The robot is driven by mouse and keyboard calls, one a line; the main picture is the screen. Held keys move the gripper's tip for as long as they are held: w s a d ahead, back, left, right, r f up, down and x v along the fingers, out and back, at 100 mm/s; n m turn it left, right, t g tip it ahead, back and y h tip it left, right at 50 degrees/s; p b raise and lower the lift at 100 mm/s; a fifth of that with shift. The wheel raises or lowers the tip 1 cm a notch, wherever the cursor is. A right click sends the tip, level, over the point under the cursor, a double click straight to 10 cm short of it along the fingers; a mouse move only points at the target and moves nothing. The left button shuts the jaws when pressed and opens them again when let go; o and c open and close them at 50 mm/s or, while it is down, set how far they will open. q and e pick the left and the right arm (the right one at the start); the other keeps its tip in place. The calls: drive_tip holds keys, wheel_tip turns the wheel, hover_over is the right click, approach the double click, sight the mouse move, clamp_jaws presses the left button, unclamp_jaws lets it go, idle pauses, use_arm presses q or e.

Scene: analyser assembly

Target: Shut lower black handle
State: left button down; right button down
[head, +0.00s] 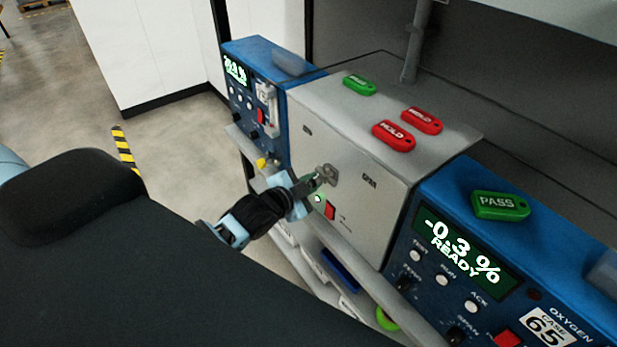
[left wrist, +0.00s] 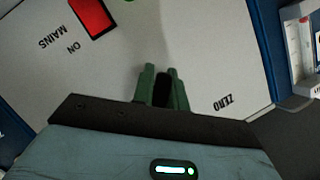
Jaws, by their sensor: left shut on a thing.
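My left gripper (head: 311,186) reaches in from the left to the front panel of the grey box (head: 362,196). Its green fingers (left wrist: 162,90) are shut on a small dark piece (left wrist: 162,88), seen between them in the left wrist view. The piece is mostly hidden, so I cannot tell for sure that it is the lower black handle. A grey metal latch-like part (head: 327,174) is on the panel right at the fingertips. No other black handle shows clearly on the panel. My right gripper is not in view.
A red switch (head: 330,210) sits just below the fingers; it also shows in the left wrist view (left wrist: 90,16). Blue analysers flank the box, left (head: 263,70) and right (head: 440,252). Red HOLD tags (head: 394,136) and a green tag (head: 358,84) lie on top.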

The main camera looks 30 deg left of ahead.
use_arm(q)
drive_tip(key=shift+s+d+f+n+g+h, duration=0.2)
drive_tip(key=shift+d+n+g+h, duration=0.25)
drive_tip(key=shift+n, duration=0.5)
drive_tip(key=shift+s+d+f+n+g+h, duration=0.25)
drive_tip(key=shift+d+n+h, duration=0.3)
drive_tip(key=shift+n, duration=0.35)
drive_tip(key=shift+s+d+f+n+g+h, duration=0.2)
drive_tip(key=shift+d+n+g+h, duration=0.15)
drive_tip(key=shift+n+h, duration=0.45)
drive_tip(key=shift+n, duration=0.25)
drive_tip(key=c, duration=1.4)
unclamp_jaws()
drive_tip(key=v, duration=0.7)
drive_tip(key=shift+s+r, duration=0.2)
drive_tip(key=shift+s, duration=0.15)
